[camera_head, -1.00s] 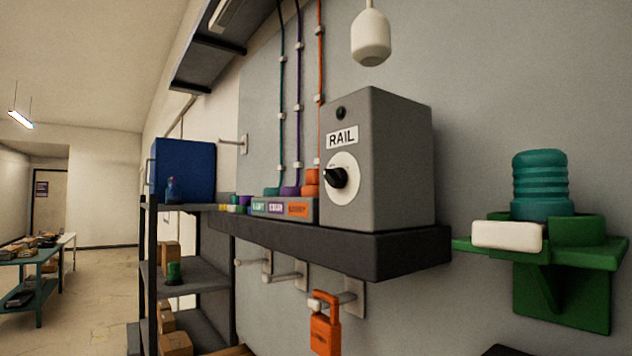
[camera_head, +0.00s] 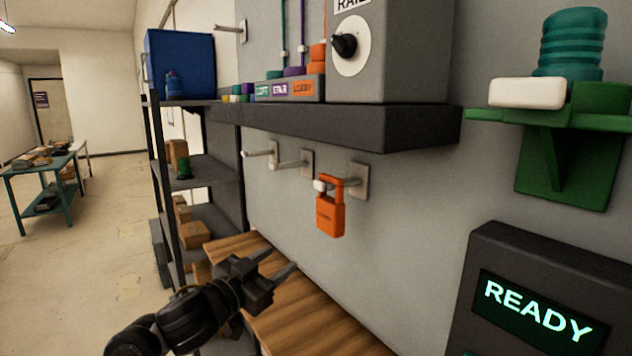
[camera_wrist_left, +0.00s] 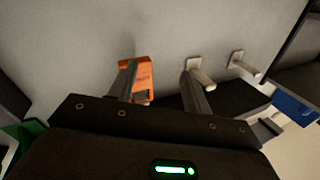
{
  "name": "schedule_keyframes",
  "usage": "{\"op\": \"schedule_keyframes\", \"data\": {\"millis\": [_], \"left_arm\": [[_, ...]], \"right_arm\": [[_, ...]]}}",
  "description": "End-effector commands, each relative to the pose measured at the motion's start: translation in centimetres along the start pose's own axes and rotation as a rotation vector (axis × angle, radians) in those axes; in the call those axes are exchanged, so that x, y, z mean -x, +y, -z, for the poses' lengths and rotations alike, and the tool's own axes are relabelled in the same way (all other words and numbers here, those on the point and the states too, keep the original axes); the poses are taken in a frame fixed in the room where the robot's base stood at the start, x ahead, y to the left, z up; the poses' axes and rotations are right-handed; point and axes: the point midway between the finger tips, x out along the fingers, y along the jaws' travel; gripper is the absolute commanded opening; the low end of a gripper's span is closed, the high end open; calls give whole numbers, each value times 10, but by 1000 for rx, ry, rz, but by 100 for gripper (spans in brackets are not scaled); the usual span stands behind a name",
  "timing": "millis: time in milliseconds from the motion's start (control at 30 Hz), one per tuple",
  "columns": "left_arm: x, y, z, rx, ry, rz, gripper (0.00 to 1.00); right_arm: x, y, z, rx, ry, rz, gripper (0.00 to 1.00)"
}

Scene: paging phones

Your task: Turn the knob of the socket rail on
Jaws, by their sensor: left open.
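The socket rail's grey box (camera_head: 405,55) stands on a dark shelf (camera_head: 340,128), its RAIL label cut off by the top edge of the head view. Its black knob (camera_head: 345,45) sits on a white round dial, the pointer end toward the left. My left gripper (camera_head: 281,262) is open and empty, low over the wooden bench top, well below and left of the knob. In the left wrist view its two fingers (camera_wrist_left: 160,70) are apart, with the wall behind. The knob does not show there. My right gripper is not in view.
An orange padlock (camera_head: 330,215) hangs from a wall peg below the shelf and shows behind a finger in the wrist view (camera_wrist_left: 143,75). A READY screen (camera_head: 540,312) and green bracket (camera_head: 565,165) are at right. A wooden bench (camera_head: 310,315) lies below.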

Motion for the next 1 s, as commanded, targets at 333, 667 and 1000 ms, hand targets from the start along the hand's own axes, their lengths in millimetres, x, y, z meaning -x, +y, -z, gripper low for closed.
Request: {"op": "schedule_keyframes", "data": {"millis": [333, 667, 1000], "left_arm": [[31, 15, 244, -322, 254, -274, 49], [116, 23, 363, -514, 191, -346, 49], [151, 22, 392, -544, 142, -328, 49]], "right_arm": [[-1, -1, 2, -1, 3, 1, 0], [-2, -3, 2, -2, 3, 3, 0], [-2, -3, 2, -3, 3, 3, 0]]}}
